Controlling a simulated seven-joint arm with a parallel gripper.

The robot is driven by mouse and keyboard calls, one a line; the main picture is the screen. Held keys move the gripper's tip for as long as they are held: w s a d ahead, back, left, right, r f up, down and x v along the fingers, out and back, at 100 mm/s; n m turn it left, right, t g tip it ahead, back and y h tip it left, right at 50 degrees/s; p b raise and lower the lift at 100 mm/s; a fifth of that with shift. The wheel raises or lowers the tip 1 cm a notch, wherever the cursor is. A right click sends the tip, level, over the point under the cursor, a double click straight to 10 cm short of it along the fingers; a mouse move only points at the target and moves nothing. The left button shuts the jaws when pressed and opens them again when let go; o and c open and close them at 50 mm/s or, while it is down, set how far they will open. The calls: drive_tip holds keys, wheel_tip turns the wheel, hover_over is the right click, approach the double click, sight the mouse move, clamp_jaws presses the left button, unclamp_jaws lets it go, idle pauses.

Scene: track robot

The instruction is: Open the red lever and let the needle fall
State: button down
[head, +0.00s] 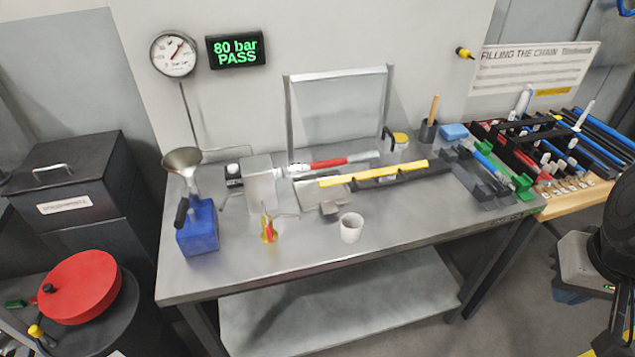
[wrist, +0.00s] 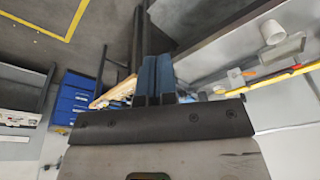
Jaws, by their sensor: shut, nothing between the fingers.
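The red lever (head: 328,163) lies level along the bench, towards its back, with a pale bar at its right end. My gripper (head: 569,293) is at the right, off the bench's right end and well away from the lever. In the wrist view its blue fingers (wrist: 154,78) are together with nothing between them. I cannot clearly make out the lever in the wrist view.
A display (head: 236,49) reads "80 bar PASS". On the bench (head: 330,262) stand a blue can (head: 199,228) with a funnel, a small yellow-red bottle (head: 268,229), a white cup (head: 351,228) and a yellow bar (head: 375,173). The bench's front strip is clear.

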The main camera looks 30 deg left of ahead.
sight(270, 233)
drive_tip(key=w+a+n+g+y, duration=0.1)
drive_tip(key=w+a+n, duration=0.25)
drive_tip(key=a, duration=0.35)
drive_tip(key=w+a+f+n+g+y, duration=0.1)
drive_tip(key=w+a+n, duration=0.2)
drive_tip(key=a+n, duration=0.3)
drive_tip(key=w+a+n+g+y, duration=0.1)
drive_tip(key=w+a+n+g, duration=0.2)
drive_tip(key=a, duration=0.5)
drive_tip(key=a+f+n+g, duration=0.1)
drive_tip(key=a+f+n, duration=0.1)
drive_tip(key=a+n, duration=0.4)
drive_tip(key=s+a+f+n+g+y, duration=0.1)
drive_tip(key=a+f+n, duration=0.2)
drive_tip(key=a, duration=1.4)
drive_tip(key=n, duration=0.3)
drive_tip(key=shift+s+a+f, duration=0.15)
drive_tip(key=shift+s+a, duration=0.05)
drive_tip(key=shift+s, duration=0.05)
drive_tip(key=shift+f, duration=0.1)
drive_tip(key=x, duration=1.4)
drive_tip(key=shift+s+a, duration=0.1)
drive_tip(key=shift+s+r, duration=0.15)
drive_tip(key=shift+r, duration=0.05)
